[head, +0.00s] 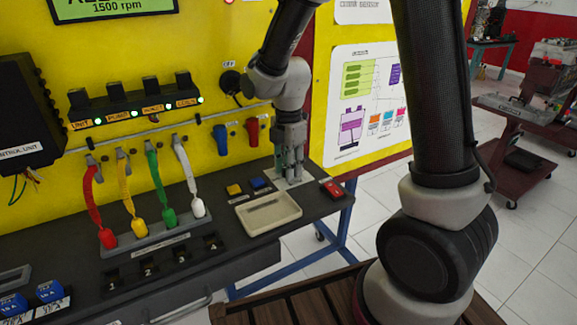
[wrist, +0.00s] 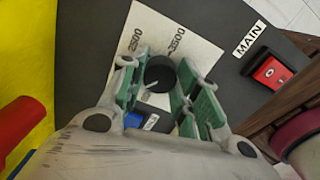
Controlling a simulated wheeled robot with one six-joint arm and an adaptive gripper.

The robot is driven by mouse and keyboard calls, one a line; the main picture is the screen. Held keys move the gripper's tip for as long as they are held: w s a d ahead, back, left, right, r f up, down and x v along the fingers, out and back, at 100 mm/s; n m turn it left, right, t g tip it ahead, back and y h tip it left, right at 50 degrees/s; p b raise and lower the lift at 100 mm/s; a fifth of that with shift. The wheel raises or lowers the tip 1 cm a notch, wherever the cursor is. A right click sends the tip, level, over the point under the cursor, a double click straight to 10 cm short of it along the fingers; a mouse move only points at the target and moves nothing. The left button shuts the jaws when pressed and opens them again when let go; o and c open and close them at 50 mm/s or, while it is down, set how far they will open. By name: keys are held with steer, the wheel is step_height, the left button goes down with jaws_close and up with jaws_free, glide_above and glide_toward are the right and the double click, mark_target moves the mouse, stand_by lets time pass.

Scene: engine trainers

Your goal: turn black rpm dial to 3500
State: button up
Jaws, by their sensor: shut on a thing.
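The black rpm dial (wrist: 161,72) sits on a white scale plate (wrist: 150,30) in the wrist view, with 2500 and 3500 printed beyond it. A light pointer line shows on its near-left side. My gripper (wrist: 157,68) has its green-padded fingers on either side of the dial and is shut on it. In the head view my gripper (head: 289,172) points down at the right end of the bench, where its fingers hide the dial. The green display (head: 115,7) at the top left reads 1500 rpm.
A red MAIN switch (head: 333,190) is right of the gripper; a blue button (head: 258,183) and yellow button (head: 234,189) are left. A beige tray (head: 268,213) lies in front. Blue and red plugs (head: 252,132) hang on the yellow panel behind.

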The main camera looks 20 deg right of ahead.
steer(key=m, duration=0.4)
steer(key=shift+m, duration=0.3)
steer(key=m, duration=0.3)
steer(key=shift+m, duration=0.4)
steer(key=m, duration=1.3)
steer(key=shift+w+m, duration=0.1)
steer(key=shift+m, duration=0.2)
steer(key=m, duration=0.6)
steer(key=shift+m, duration=0.4)
steer(key=o, duration=1)
steer(key=shift+r, duration=0.1)
